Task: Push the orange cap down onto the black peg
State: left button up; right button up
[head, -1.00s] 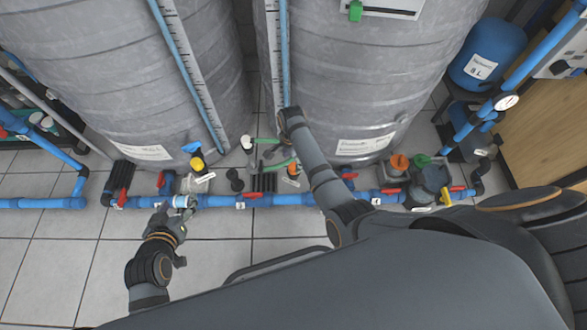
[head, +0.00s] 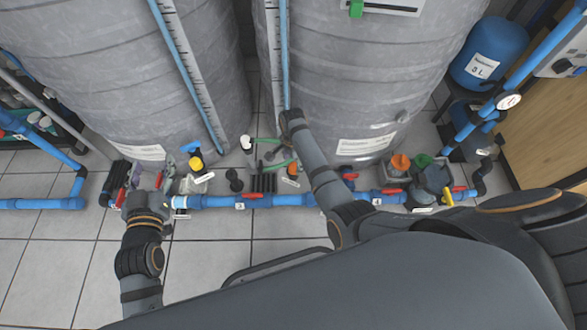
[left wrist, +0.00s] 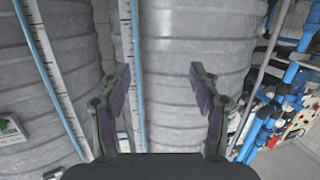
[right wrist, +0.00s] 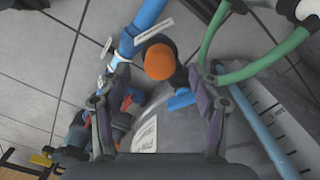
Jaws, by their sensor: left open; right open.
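The orange cap (right wrist: 160,61) shows from above in the right wrist view, with the black peg (right wrist: 180,77) partly visible at its lower right. How far down the cap sits on the peg cannot be told. My right gripper (right wrist: 158,80) is open, its fingers apart on either side of the cap, with nothing held. In the head view my right arm hides most of that gripper; a small orange patch (head: 293,169) shows beside the arm. My left gripper (head: 147,174) is open and empty above the left part of the blue pipe; its fingers also show spread in the left wrist view (left wrist: 158,78).
Two big grey tanks (head: 390,80) stand behind the blue pipe (head: 215,202). Green hoses (right wrist: 262,65) run close to the right gripper. A yellow-topped item (head: 196,164) and red valve handles line the pipe. The tiled floor in front (head: 215,255) is clear.

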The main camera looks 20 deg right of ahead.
aim_at(294, 166)
notch_tip(294, 166, down, 2)
jog(key=shift+d+b, duration=0.15)
jog(key=shift+b, duration=0.55)
jog(key=shift+f+b, duration=0.5)
jog(key=shift+f, duration=0.35)
pick_arm(q)
jog(key=s+r+m+t+h, duration=0.1)
jog(key=s+r+t, duration=0.2)
jog(key=r+t, duration=0.7)
notch_tip(294, 166, up, 13)
jog(key=shift+s+f+m+t+h, duration=0.2)
jog(key=shift+s+m+t+h, duration=0.1)
jog(key=shift+t, duration=0.1)
jog(key=shift+d, duration=0.1)
pick_arm(e)
jog(key=c, duration=0.9)
